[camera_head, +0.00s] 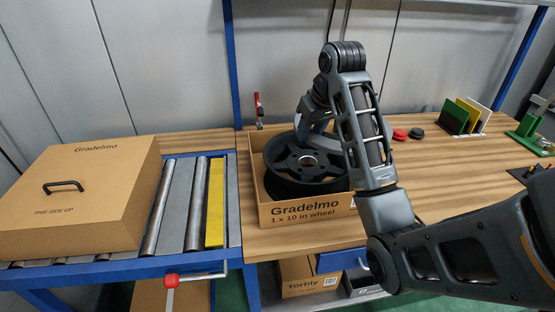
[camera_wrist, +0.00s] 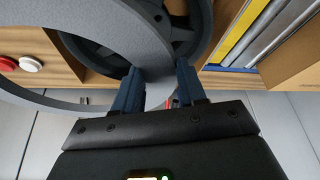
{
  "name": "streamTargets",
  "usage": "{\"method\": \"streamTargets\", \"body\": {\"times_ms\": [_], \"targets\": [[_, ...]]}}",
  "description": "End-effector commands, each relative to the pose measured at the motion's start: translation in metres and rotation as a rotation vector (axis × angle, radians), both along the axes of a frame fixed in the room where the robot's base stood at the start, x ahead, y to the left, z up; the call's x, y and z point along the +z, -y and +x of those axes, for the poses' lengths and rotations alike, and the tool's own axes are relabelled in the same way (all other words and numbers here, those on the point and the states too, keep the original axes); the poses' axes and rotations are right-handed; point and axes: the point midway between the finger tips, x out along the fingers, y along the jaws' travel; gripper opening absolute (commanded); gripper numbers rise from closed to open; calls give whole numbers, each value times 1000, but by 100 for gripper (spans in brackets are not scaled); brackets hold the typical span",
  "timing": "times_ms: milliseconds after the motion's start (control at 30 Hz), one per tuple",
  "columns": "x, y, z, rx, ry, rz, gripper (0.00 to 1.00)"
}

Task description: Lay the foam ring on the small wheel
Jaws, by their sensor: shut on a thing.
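A black spoked wheel (camera_head: 285,160) lies flat in an open cardboard box (camera_head: 310,212) marked "Gradelmo 1 x 10 in wheel" on the wooden bench. It also shows behind the ring in the wrist view (camera_wrist: 188,32). My gripper (camera_head: 306,127) is over the back of the box. In the wrist view, its blue fingers (camera_wrist: 158,84) are shut on the grey foam ring (camera_wrist: 140,40). The ring overlaps the wheel there and extends left past it. In the head view, the ring (camera_head: 325,141) is partly hidden by my arm. I cannot tell whether it touches the wheel.
A closed carton (camera_head: 75,195) with a black handle sits on the roller conveyor (camera_head: 195,190) at left. A red clamp (camera_head: 258,110) stands behind the box.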

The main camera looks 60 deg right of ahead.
Motion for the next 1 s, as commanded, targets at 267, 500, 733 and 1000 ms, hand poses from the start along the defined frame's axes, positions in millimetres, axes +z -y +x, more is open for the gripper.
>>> {"method": "streamTargets", "body": {"times_ms": [267, 500, 733, 1000], "targets": [[-9, -8, 11, 4, -1, 2, 7], [-26, -20, 30, 5, -9, 5, 7], [-45, -38, 62, 4, -7, 5, 7], [-62, -44, 73, -1, -7, 6, 7]]}}
